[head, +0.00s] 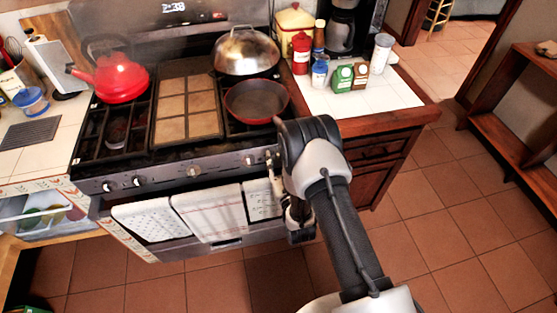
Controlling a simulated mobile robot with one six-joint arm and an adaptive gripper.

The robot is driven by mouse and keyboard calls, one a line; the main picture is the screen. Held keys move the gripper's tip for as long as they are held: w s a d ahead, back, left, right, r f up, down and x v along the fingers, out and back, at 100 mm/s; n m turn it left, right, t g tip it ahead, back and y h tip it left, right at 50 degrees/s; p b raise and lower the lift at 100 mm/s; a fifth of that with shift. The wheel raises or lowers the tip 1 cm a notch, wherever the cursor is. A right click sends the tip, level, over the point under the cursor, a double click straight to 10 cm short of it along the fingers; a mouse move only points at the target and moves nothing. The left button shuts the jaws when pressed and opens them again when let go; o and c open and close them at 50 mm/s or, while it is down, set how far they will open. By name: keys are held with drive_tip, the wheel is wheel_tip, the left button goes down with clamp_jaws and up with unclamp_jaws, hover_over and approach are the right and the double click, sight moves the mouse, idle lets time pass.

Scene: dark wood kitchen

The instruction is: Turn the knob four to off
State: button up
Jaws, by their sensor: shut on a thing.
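The stove's front panel (165,178) carries a row of knobs. Two knobs at the left show plainly, the outer one (107,186) and the one beside it (138,181). Another knob (193,171) sits near the middle, and one (248,160) shows toward the right, just left of my gripper. My gripper (274,167) is at the right end of the panel, shut on a stove knob that the fingers and my arm mostly hide. The knobs' exact turn and any number marks are too small to tell.
A red kettle (121,78), a red pan (256,102) and a domed silver lid (246,52) stand on the stove. Towels (208,213) hang on the oven handle below the panel. Jars and boxes (342,78) stand on the right counter (397,92). The tiled floor (460,205) at right is clear.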

drive_tip(key=shift+r, duration=0.1)
drive_tip(key=o, duration=1)
drive_tip(key=v, duration=0.7)
drive_tip(key=shift+s+d, duration=0.1)
drive_tip(key=shift+s, duration=0.15)
